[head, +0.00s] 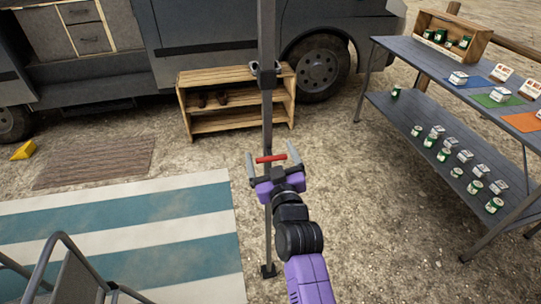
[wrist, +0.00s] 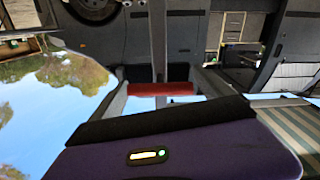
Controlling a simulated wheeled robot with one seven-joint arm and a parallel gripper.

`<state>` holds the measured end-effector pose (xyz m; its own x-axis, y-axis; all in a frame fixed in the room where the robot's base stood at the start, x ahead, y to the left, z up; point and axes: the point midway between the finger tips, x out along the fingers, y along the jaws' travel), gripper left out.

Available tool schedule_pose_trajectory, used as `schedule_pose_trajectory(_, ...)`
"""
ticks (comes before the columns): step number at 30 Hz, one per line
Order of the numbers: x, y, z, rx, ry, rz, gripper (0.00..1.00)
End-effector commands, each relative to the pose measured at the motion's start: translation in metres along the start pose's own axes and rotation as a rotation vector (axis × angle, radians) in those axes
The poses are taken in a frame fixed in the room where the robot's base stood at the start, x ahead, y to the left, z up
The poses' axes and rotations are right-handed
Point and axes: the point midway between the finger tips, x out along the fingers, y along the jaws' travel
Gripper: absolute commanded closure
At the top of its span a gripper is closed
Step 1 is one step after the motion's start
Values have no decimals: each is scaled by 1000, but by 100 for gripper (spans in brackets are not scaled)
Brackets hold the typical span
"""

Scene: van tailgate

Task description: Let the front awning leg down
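The awning leg (head: 267,115) is a grey upright post in the middle of the head view, with a dark collar partway up. Its thinner lower part runs down behind my gripper to a dark foot (head: 268,271); whether the foot touches the ground I cannot tell. A red handle bar (head: 271,158) lies across the post. My gripper (head: 271,150) is open, with one finger beyond each end of the bar. In the wrist view, the red bar (wrist: 162,88) lies between the spread fingers, with the post (wrist: 158,40) behind it. The fingers do not appear closed on it.
A wooden shelf rack (head: 238,78) with dark shoes stands behind the post by the van (head: 215,35). A grey two-tier table (head: 410,75) with cans and boxes is at right. A striped mat (head: 120,235) and chair (head: 75,275) are at left. Gravel right of my arm is clear.

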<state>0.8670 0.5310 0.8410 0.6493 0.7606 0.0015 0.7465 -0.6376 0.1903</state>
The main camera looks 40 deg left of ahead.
Motion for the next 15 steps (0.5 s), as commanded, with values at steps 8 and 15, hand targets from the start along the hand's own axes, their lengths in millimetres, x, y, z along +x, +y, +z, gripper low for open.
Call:
schedule_pose_trajectory(8,-1,0,0,-3,-1,0,0)
schedule_pose_trajectory(15,-23,1,1,-3,-1,2,0)
